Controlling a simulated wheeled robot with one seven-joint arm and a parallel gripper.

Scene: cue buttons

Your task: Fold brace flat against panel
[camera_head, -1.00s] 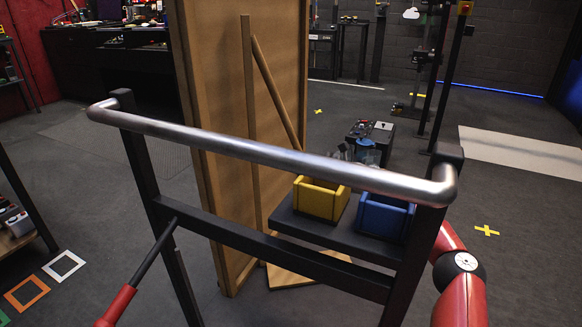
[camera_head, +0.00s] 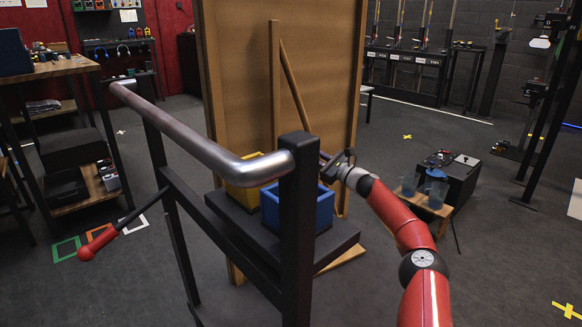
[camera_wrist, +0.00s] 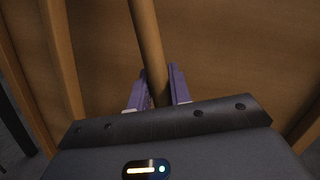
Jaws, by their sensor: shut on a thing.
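The tall brown wooden panel (camera_head: 232,75) stands upright in the middle of the head view. The brace (camera_head: 292,78), a thin wooden bar, slants down from near the top of an upright strip (camera_head: 274,95) on the panel. Its lower part is hidden behind the cart and my gripper. My gripper (camera_head: 331,160) is at the brace, behind the blue bin. In the wrist view the brace (camera_wrist: 147,38) runs between the purple fingers of my gripper (camera_wrist: 156,90), which is shut on it. The panel face (camera_wrist: 220,50) lies behind the brace.
A black cart with a metal handle (camera_head: 190,130) stands close in front, carrying a yellow bin (camera_head: 245,168) and a blue bin (camera_head: 298,211). A low stand with blue cups (camera_head: 436,188) is right of my arm. Open floor lies at the lower right.

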